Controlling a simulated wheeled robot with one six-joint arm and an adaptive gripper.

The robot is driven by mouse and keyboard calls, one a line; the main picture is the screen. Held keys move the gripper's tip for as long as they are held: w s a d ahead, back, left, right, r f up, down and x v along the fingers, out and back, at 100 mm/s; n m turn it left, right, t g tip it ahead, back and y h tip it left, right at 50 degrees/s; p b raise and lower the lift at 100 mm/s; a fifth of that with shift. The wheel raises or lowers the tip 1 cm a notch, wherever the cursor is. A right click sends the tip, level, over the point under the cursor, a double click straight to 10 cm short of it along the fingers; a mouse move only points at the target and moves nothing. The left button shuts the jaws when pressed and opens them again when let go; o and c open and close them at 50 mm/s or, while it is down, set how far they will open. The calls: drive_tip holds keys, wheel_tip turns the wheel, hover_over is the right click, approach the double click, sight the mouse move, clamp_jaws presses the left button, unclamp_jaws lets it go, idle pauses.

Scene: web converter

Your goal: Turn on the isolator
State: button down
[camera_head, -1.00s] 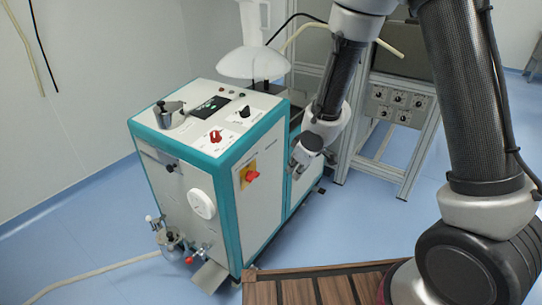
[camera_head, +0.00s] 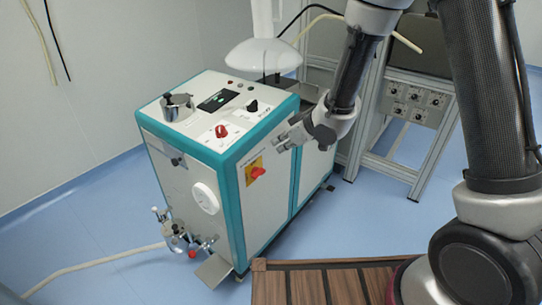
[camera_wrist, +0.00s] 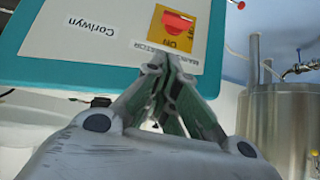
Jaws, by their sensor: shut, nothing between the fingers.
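The isolator is a red rotary knob (camera_head: 257,173) on a yellow plate, on the side panel of the white and teal machine (camera_head: 230,200). In the wrist view the red knob (camera_wrist: 177,22) is at the top, with upside-down "ON" and "ISOLATOR" lettering by it. My gripper (camera_head: 280,141) is shut and empty. It is up and to the right of the knob in the head view, pointing left, apart from the knob. In the wrist view its fingertips (camera_wrist: 163,64) appear just below the yellow plate. How far they are from the panel is hard to tell.
The machine's top carries another red knob (camera_head: 221,131), a black knob (camera_head: 252,106), a small display (camera_head: 217,100) and a metal pot (camera_head: 177,106). A white dome (camera_head: 263,56) stands behind. A rack with a switch panel (camera_head: 415,98) is at right. A wooden slatted surface (camera_head: 320,285) is in front.

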hover_over(259, 173)
drive_tip(key=w+d, duration=0.1)
drive_tip(key=d, duration=0.1)
wheel_tip(259, 173, down, 7)
drive_tip(key=shift+a+f, duration=0.1)
drive_tip(key=shift+f, duration=0.05)
wheel_tip(259, 173, down, 2)
drive_tip(key=shift+f, duration=0.7)
